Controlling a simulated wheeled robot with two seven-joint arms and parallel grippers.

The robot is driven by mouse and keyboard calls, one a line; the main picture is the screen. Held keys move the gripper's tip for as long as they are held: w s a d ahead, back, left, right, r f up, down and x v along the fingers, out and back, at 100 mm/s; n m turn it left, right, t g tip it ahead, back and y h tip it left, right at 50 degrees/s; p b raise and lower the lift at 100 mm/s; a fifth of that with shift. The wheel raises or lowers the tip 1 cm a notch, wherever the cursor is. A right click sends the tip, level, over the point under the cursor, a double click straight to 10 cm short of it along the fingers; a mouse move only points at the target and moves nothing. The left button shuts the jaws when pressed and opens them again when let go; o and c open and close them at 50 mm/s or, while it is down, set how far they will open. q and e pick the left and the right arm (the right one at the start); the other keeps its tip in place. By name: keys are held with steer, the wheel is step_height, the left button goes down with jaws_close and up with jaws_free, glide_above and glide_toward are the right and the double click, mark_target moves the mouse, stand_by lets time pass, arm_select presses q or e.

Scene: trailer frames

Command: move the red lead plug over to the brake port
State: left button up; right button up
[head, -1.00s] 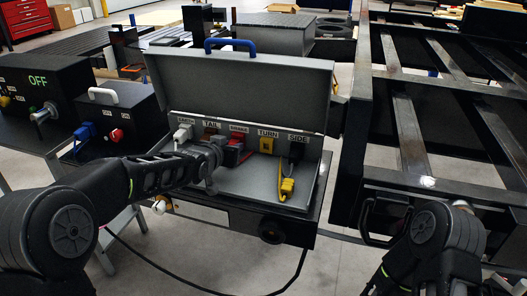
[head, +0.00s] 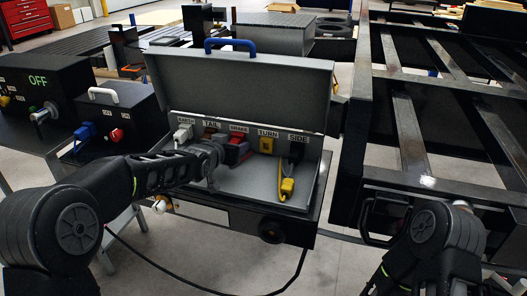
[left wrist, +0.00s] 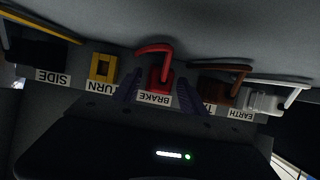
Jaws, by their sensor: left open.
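The red plug (left wrist: 160,82) sits at the port labelled BRAKE, with its red lead bending up from it in the left wrist view. In the head view part of the red plug (head: 237,150) shows behind my left gripper (head: 217,160). The left gripper is open, and in the left wrist view its fingers (left wrist: 158,94) stand on either side of the red plug. I cannot tell whether they touch it or how fully the plug is seated. The BRAKE label (left wrist: 155,99) appears upside down there. My right gripper is not visible; only the right arm shows.
A brown plug (left wrist: 220,90) is at TAIL and a white plug (left wrist: 263,102) at EARTH, close beside. The yellow TURN port (left wrist: 103,67) looks empty. The box's open lid (head: 240,90) stands behind the row.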

arm_select(q)
steer(key=v, duration=0.7)
steer(key=shift+s+a+r, duration=0.1)
steer(key=shift+s+r, duration=0.1)
steer(key=shift+s, duration=0.1)
steer(key=shift+s, duration=0.1)
